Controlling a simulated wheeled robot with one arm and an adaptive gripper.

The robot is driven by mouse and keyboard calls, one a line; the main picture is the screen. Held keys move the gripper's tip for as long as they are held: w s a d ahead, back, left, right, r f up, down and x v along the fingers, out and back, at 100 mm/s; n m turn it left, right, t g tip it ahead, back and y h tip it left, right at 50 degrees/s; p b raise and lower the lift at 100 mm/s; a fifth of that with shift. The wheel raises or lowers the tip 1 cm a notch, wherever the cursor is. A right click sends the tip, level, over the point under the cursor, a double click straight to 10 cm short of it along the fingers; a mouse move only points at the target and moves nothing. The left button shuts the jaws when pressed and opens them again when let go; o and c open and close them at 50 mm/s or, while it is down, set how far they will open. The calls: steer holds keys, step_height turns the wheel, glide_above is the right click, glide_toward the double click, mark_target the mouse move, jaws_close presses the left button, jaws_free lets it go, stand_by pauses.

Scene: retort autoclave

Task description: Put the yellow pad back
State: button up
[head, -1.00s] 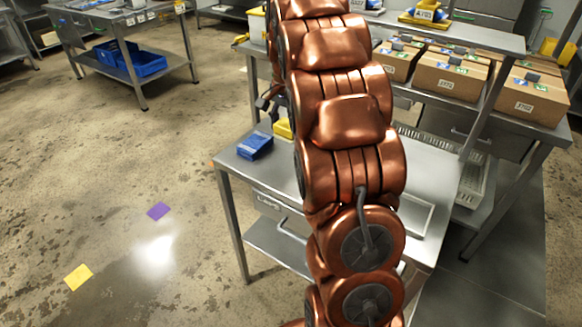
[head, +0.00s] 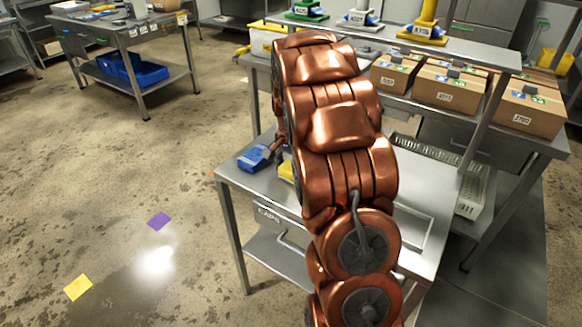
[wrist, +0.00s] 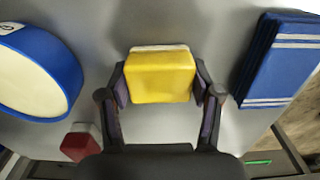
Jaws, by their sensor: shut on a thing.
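The yellow pad (wrist: 160,78) is a small rounded block with a pale strip along its far edge. In the wrist view it sits between the two dark fingers of my gripper (wrist: 161,88), which are shut on its sides. Below it is the grey metal tabletop (wrist: 165,125); I cannot tell whether the pad touches it. In the head view only a bit of yellow (head: 287,171), likely the pad, shows beside my copper arm, over the steel table (head: 236,180). My arm hides most of the gripper there.
A blue packet with white stripes (wrist: 280,60) lies right of the pad, near the table's edge; it also shows in the head view (head: 254,158). A blue-rimmed round container (wrist: 38,75) and a red block (wrist: 80,143) are at left. Boxes (head: 445,85) stand on the shelf behind.

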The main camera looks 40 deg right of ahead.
mark_target(290, 167)
steer(key=o, duration=1)
step_height(290, 167, up, 12)
steer(key=b, duration=0.1)
steer(key=shift+a, duration=0.15)
steer(key=s+a+f+n+g, duration=0.15)
steer(key=s+a+n, duration=0.85)
steer(key=s+a, duration=1.15)
steer(key=s+a+f+n, duration=0.2)
steer(key=s+f+n, duration=0.2)
steer(key=s, duration=0.6)
steer(key=shift+s+a+f, duration=0.25)
steer(key=shift+s+a, duration=0.05)
steer(key=shift+s, duration=0.05)
